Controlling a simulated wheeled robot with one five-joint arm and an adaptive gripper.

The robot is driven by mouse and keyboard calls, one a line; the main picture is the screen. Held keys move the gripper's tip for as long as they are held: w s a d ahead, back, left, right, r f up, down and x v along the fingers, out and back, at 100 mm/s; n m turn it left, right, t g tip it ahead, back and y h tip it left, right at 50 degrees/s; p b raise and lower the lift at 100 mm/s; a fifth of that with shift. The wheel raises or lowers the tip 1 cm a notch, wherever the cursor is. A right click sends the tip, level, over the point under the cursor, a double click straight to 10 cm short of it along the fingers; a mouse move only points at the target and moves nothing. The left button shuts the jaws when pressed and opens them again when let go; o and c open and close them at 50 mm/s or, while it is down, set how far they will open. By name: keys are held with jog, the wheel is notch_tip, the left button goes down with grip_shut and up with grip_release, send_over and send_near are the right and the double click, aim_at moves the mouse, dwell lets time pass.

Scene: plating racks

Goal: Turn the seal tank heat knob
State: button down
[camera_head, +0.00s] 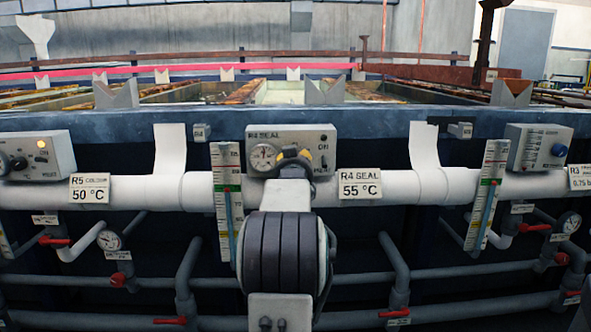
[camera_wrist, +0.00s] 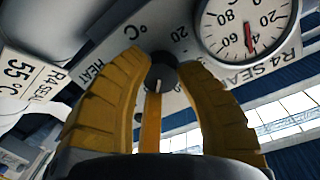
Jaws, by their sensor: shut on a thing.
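The R4 SEAL control box (camera_head: 313,141) is a grey panel on the tank's front, with a round dial on its left. In the wrist view the dial (camera_wrist: 247,27) has a red needle near the 40 mark. The small dark heat knob (camera_wrist: 160,72) has a light pointer line and sits between my yellow fingers, beside the word HEAT. My gripper (camera_wrist: 162,75) is shut on the knob, with its fingertips at either side. In the head view my gripper (camera_head: 293,160) covers the lower middle of the box and hides the knob.
A white 55 °C R4 SEAL label (camera_head: 360,184) is right of the box on a white pipe (camera_head: 447,186). A thermometer strip (camera_head: 227,190) hangs to the left. Similar boxes stand left (camera_head: 38,156) and right (camera_head: 539,148). Red-handled valves (camera_head: 170,320) line the lower pipes.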

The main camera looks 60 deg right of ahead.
jog(key=shift+w+m+b, duration=0.2)
jog(key=shift+m+b, duration=0.1)
jog(key=shift+m, duration=0.1)
jog(key=c, duration=0.8)
grip_release()
jog(key=shift+a, duration=0.1)
jog(key=v, duration=1.2)
